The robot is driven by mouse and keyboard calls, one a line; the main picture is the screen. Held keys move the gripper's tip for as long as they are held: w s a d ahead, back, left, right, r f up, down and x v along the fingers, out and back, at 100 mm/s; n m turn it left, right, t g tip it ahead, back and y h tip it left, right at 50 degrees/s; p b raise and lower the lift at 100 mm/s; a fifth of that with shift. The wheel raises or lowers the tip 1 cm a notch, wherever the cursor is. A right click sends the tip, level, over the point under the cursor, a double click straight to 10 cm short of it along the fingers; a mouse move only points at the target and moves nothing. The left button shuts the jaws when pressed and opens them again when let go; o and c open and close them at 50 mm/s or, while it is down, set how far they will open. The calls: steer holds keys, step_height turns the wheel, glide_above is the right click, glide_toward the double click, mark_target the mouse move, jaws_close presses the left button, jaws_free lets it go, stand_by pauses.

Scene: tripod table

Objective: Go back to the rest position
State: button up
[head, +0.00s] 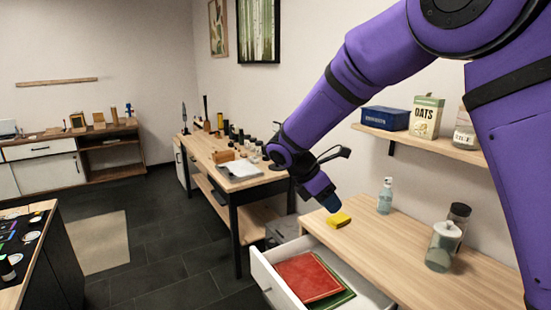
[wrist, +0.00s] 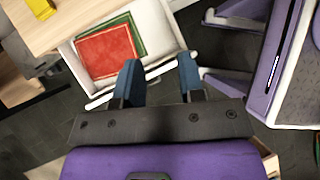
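My gripper (head: 332,203) is at the end of my purple arm, which reaches in from the upper right of the head view. In the wrist view the two blue fingers of my gripper (wrist: 159,68) stand wide apart with nothing between them. In the head view the fingertips appear just above a yellow block (head: 339,220). In the wrist view the yellow block (wrist: 42,8) lies well off to the upper left, apart from the fingers.
An open white drawer (head: 262,272) holds a flat red item (head: 308,277) over a green one. The wooden counter (head: 395,262) bears a pump bottle (head: 385,196) and jars. A wall shelf (head: 430,143) holds a blue box and an oats carton. Dark floor lies left.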

steer(key=s+d+r+m+t+y, duration=0.1)
steer(key=s+d+r+m+y, duration=0.3)
steer(key=s+d+r+m, duration=0.75)
steer(key=s+d+r+m+t+y, duration=0.1)
steer(key=s+d+m+t, duration=0.1)
steer(key=s+m, duration=0.3)
steer(key=s+d+r+m+t+y, duration=0.1)
steer(key=s+m, duration=0.4)
steer(key=s, duration=0.9)
steer(key=d+t+y, duration=0.1)
steer(key=d, duration=0.1)
steer(key=shift+d+r, duration=0.35)
steer(key=shift+d, duration=0.05)
